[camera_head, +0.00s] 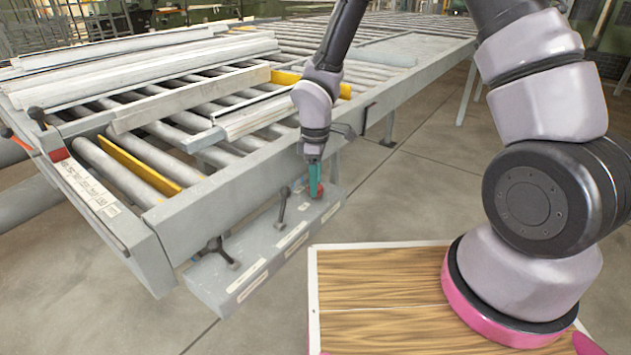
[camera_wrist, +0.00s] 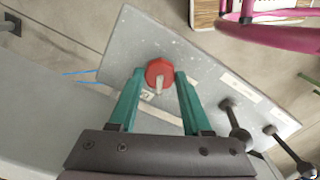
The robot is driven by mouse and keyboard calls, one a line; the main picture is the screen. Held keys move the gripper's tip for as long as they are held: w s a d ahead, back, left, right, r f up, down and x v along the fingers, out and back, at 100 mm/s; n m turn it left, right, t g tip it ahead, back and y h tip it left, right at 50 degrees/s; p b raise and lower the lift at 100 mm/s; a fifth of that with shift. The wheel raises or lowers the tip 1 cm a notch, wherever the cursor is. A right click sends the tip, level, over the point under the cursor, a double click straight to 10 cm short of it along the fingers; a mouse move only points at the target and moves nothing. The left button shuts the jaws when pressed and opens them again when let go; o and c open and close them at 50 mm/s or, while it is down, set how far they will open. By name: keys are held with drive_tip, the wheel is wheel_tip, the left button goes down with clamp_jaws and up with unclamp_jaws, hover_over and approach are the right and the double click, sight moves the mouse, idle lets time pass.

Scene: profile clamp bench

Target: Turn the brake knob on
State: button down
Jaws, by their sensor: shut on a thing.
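The red brake knob (camera_wrist: 160,70) sits on the grey control panel (camera_wrist: 215,65) in the wrist view. A pale pointer on it points down the picture, toward my gripper's palm. My gripper (camera_wrist: 160,76) has its two green fingers on either side of the knob, shut on it. In the head view my gripper (camera_head: 316,178) reaches down to the right end of the panel (camera_head: 265,240). The knob (camera_head: 318,192) shows there only as a small red patch, mostly hidden by the fingers.
Two black levers, one (camera_head: 283,206) near the knob and one (camera_head: 216,251) farther left, stand up from the panel. The roller bench (camera_head: 195,215) with pale profiles (camera_head: 185,98) is behind it. A wooden board (camera_head: 380,300) lies at the front right.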

drive_tip(key=m, duration=0.4)
drive_tip(key=shift+m, duration=0.4)
idle(0.4)
drive_tip(key=shift+c, duration=1.7)
unclamp_jaws()
wheel_tip(320, 180, up, 11)
drive_tip(key=shift+f, duration=0.1)
